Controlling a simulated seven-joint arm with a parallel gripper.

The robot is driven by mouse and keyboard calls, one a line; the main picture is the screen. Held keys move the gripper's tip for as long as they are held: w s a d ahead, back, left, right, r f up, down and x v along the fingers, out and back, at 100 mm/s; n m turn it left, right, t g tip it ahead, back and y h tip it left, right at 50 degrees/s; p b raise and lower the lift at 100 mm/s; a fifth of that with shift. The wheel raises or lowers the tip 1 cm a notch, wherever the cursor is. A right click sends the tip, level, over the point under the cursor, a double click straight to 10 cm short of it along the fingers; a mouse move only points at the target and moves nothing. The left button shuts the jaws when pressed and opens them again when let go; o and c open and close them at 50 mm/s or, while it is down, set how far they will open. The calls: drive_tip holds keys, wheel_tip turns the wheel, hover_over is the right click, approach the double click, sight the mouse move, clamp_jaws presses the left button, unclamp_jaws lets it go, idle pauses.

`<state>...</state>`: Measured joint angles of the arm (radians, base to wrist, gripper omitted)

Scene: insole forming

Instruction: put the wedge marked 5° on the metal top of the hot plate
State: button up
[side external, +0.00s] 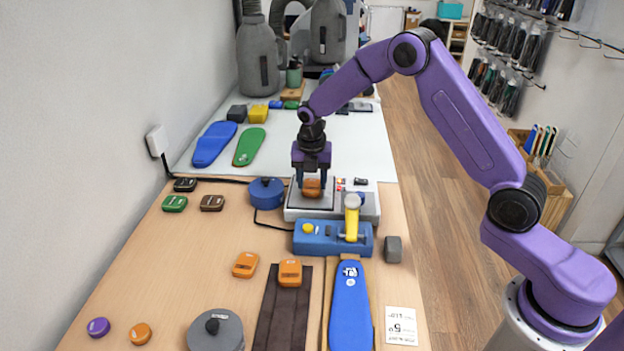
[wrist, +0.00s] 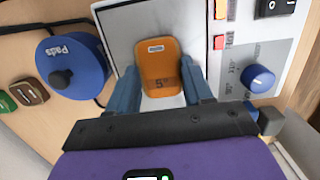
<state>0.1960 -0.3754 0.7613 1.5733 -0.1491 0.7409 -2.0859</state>
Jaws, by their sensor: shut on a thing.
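My gripper (side external: 312,179) is shut on an orange wedge (wrist: 160,66), with a finger on each side of it. The wedge's near end reads 5° in the wrist view, and it also shows between the fingers in the side view (side external: 312,188). The wedge is over the metal top (wrist: 117,45) of the hot plate (side external: 360,210), inside the top's edges. I cannot tell whether its underside touches the metal. The hot plate's knob and switches are to the right in the wrist view.
A blue round pot marked Pads (wrist: 70,68) stands left of the hot plate. A blue device with a yellow handle (side external: 352,218) stands in front. Two more orange wedges (side external: 245,265) (side external: 290,273) lie nearer. A card reading 5° (side external: 401,326) lies at the front right.

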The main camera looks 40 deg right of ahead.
sight(312, 189)
drive_tip(key=shift+f, duration=0.1)
drive_tip(key=o, duration=1)
wheel_tip(312, 189, up, 12)
drive_tip(key=s+a, duration=0.1)
drive_tip(key=s+a+r+m, duration=0.2)
drive_tip(key=s+a+m, duration=0.25)
drive_tip(key=s, duration=0.55)
drive_tip(key=s+d+m, duration=0.1)
drive_tip(key=s+m, duration=0.2)
drive_tip(key=s, duration=0.7)
drive_tip(key=s+d+f+m+y, duration=0.1)
drive_tip(key=s+m, duration=0.2)
drive_tip(key=s, duration=0.7)
drive_tip(key=s+d+m, duration=0.1)
drive_tip(key=s+m, duration=0.3)
drive_tip(key=s, duration=0.6)
drive_tip(key=shift+d+f+g, duration=0.3)
drive_tip(key=shift+g, duration=0.1)
